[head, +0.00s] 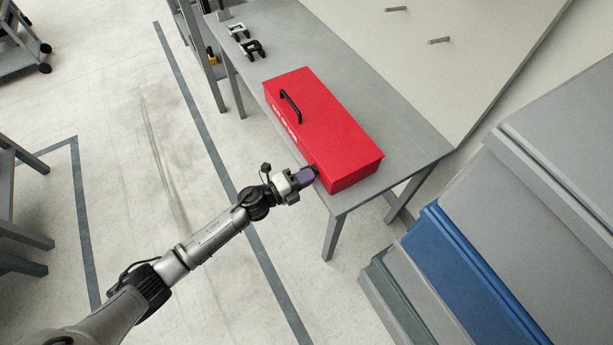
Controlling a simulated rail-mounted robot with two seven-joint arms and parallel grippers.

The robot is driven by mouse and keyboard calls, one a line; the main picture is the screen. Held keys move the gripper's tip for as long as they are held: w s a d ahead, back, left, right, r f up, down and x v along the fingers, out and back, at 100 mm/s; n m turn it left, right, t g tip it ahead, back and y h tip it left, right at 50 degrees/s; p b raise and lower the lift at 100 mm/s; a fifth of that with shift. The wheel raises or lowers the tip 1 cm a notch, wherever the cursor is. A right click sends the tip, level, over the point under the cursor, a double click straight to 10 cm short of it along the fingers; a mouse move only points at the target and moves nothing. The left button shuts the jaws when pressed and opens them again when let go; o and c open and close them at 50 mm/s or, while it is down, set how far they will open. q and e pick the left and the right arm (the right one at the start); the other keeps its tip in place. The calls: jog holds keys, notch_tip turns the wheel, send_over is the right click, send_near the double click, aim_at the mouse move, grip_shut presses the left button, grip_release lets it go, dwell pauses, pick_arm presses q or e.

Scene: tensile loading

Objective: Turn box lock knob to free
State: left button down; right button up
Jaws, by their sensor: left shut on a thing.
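A red box (325,128) with a black handle (291,106) on its lid lies shut on a grey table (404,124). My left gripper (314,172) reaches in from the lower left and meets the front side of the box near its right end. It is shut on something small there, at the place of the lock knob. The knob itself is hidden by the fingers, so its turn cannot be read. My right gripper is not in view.
Two small clamp-like parts, one light (238,32) and one black (253,49), lie on the table's far left end. Grey and blue stacked cases (470,278) stand at the lower right.

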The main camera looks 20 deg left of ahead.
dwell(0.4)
pick_arm(q)
jog(key=c, duration=1.3)
grip_release()
jog(key=p+v, duration=0.1)
jog(key=v, duration=1.3)
jog(key=shift+p, duration=0.3)
